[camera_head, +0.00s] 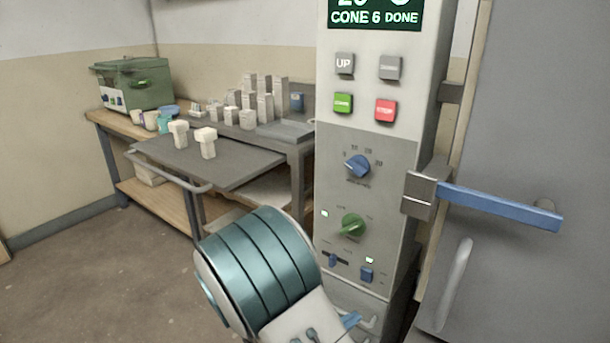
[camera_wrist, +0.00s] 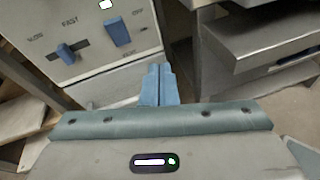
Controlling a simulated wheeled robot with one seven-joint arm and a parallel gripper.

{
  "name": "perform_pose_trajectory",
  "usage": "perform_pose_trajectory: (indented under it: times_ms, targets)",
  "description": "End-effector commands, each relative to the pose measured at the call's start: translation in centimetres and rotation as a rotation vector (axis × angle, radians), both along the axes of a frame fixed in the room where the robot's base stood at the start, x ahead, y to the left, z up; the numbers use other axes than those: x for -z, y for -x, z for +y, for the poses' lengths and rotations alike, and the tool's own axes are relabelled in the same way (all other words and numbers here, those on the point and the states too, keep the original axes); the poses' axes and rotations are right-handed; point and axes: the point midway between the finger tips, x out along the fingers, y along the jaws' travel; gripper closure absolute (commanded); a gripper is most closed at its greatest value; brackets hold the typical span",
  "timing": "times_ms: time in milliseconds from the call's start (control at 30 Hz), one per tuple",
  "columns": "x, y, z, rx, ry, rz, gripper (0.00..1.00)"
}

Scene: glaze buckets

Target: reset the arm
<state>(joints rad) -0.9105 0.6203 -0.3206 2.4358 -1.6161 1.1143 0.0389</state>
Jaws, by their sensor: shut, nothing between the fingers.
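My gripper shows in the wrist view (camera_wrist: 159,84), its two blue fingers pressed together with nothing between them. It is in front of the lower part of the kiln control panel (camera_head: 368,180), near the slide switch (camera_wrist: 66,52) and the blue rocker switch (camera_wrist: 118,32). In the head view a bit of the blue gripper (camera_head: 350,320) shows at the bottom, below the panel, beyond my teal-banded arm. Whether the fingertips touch anything is hard to tell; they look apart from the switches.
A blue door handle (camera_head: 500,204) sticks out from the grey door at right. A bench at left holds a green box (camera_head: 133,84), jars and pale blocks. A grey pull-out shelf (camera_head: 205,160) with a rail juts toward me. The floor at left is clear.

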Motion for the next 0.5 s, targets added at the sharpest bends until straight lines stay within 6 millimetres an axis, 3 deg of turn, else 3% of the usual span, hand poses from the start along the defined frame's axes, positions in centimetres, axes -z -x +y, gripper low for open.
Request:
perform_pose_trajectory:
  times_ms: [33,200,333,500]
  targets:
    - [-3.3,0.7,-1.7,0.100,-0.070,-0.027,1.00]
    - [-9.2,4.2,-5.9,0.440,-0.310,-0.107,1.00]
    - [-13.3,7.2,-7.7,0.683,-0.500,-0.176,1.00]
    - [-18.4,10.8,-8.5,0.977,-0.759,-0.273,1.00]
